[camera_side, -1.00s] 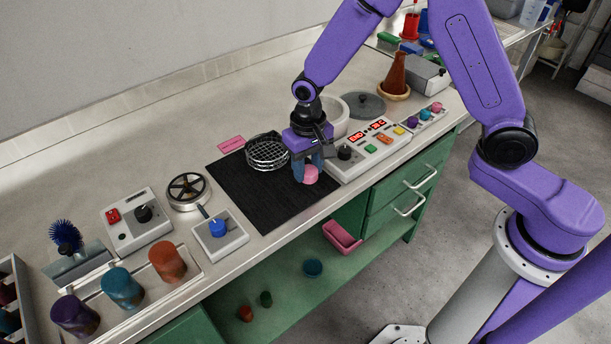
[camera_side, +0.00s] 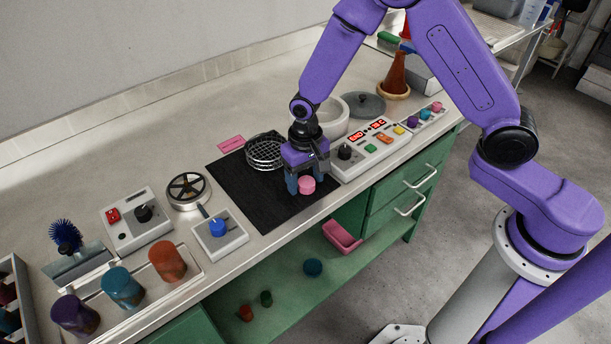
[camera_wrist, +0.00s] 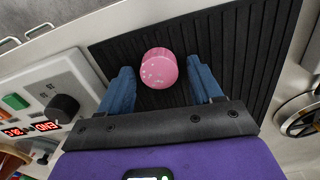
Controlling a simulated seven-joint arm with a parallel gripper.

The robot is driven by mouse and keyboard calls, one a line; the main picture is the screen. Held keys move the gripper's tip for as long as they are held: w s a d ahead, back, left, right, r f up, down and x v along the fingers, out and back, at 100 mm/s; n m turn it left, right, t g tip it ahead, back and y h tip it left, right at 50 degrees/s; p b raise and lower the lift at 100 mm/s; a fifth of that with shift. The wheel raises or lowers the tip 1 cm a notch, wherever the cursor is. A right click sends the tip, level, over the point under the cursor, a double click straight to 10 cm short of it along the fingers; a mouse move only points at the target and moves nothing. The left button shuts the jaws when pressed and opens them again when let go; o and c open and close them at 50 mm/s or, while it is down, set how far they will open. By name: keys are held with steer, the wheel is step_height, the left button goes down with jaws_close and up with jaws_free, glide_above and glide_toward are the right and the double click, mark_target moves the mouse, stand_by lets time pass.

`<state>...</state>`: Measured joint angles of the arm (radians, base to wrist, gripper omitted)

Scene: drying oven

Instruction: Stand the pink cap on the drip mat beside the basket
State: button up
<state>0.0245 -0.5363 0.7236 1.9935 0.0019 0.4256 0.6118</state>
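The pink cap (camera_side: 306,186) stands upright on the black ribbed drip mat (camera_side: 256,196), near the mat's right edge. The wire basket (camera_side: 266,153) sits at the back of the mat, to the left of and behind the cap. My gripper (camera_side: 306,181) is low over the mat with its blue fingers on either side of the cap. In the wrist view the cap (camera_wrist: 158,72) lies between the spread fingers, with a gap on both sides, so my gripper (camera_wrist: 159,66) is open and apart from it.
A control box (camera_side: 370,145) with a lit display stands close to the right of my gripper. A white bowl (camera_side: 333,117) is behind it. A box with a blue knob (camera_side: 219,234) is left of the mat. The mat's front half is clear.

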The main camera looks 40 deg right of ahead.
mark_target(305, 180)
step_height(305, 180, up, 12)
steer(key=s+d+r+n, duration=0.2)
steer(key=s+d+n, duration=0.1)
steer(key=s, duration=0.6)
steer(key=s+d+r+n, duration=0.2)
steer(key=s+d+n, duration=0.2)
steer(key=s, duration=0.5)
steer(key=s+d+r+n, duration=0.2)
steer(key=s+d+n, duration=0.2)
steer(key=s, duration=0.5)
steer(key=n, duration=0.2)
steer(key=shift+s+d+r+n, duration=0.15)
steer(key=shift+s+d+n, duration=0.05)
steer(key=shift+n, duration=0.2)
stand_by(0.3)
